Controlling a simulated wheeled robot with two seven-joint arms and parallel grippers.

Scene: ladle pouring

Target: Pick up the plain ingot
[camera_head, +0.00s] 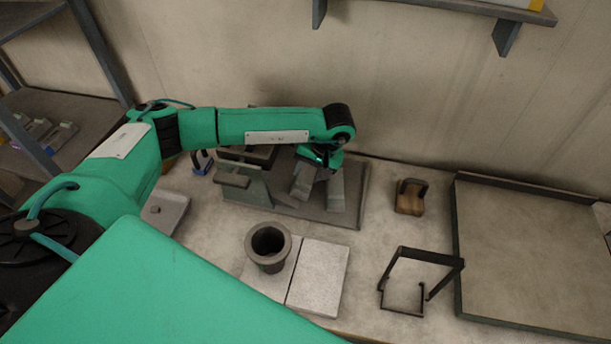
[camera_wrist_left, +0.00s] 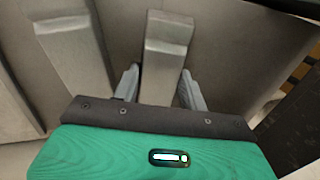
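Two grey ingots lie side by side on a dark plate (camera_head: 345,215) near the back wall: a left ingot (camera_head: 302,183) and a right ingot (camera_head: 335,192). I see no marking on either, so I cannot tell which is the plain one. My left gripper (camera_head: 322,160) is over their far ends, and its fingers are mostly hidden in the head view. In the left wrist view my left gripper (camera_wrist_left: 160,90) is open, with one finger on each side of an ingot (camera_wrist_left: 168,45). Another ingot (camera_wrist_left: 75,55) lies to the left, outside the fingers. My right gripper is not in view.
A grey stand (camera_head: 245,180) is left of the ingots. A black frame (camera_head: 425,258), a wooden block with a handle (camera_head: 410,198) and a large tray (camera_head: 530,255) are to the right.

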